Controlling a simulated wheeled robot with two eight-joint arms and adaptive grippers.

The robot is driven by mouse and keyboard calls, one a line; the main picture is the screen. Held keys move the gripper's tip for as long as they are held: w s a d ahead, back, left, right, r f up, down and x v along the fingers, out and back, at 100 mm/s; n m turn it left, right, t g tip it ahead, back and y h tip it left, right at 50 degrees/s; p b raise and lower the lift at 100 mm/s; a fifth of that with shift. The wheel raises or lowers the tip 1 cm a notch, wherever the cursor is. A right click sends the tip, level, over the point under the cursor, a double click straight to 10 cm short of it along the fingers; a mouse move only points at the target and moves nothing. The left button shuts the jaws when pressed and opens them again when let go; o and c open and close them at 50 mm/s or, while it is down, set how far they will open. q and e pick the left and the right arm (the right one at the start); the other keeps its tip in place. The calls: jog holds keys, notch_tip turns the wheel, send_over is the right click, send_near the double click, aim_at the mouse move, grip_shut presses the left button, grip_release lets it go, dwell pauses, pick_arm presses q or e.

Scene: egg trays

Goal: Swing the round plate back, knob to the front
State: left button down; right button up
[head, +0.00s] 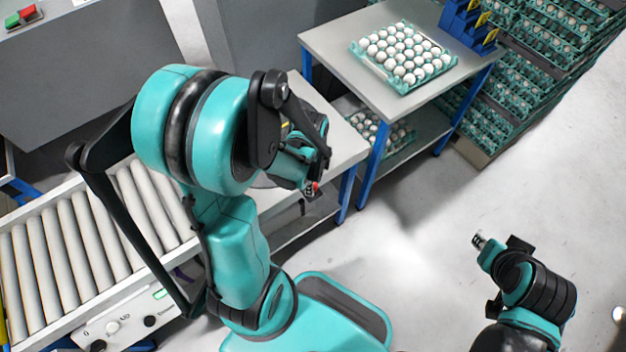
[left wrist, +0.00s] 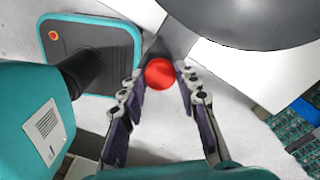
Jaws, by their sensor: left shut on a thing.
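The round plate (left wrist: 240,18) is a smooth grey disc at the top right of the left wrist view, cut off by the frame. In the head view my left arm hides most of it. A grey strip runs from beside the plate to the red knob (left wrist: 160,72). The knob also shows as a small red spot in the head view (head: 315,186). My left gripper (left wrist: 160,80) is shut on the knob, with one finger on each side of it. My right gripper (head: 478,241) is over the open floor at the lower right of the head view, away from the plate, its fingers unclear.
A roller conveyor (head: 75,250) stands at the left. A table (head: 335,45) at the back holds a tray of white eggs (head: 362,62), with more eggs on its lower shelf. Stacked egg trays (head: 520,90) stand behind. The floor at the right is clear.

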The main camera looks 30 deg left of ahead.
pick_arm(q)
jog(key=shift+s, duration=0.2)
jog(key=c, duration=1.1)
grip_release()
jog(key=shift+s+a, duration=0.1)
jog(key=shift+r, duration=0.1)
jog(key=shift+r, duration=0.2)
notch_tip(320, 180, up, 11)
jog(key=shift+r, duration=0.2)
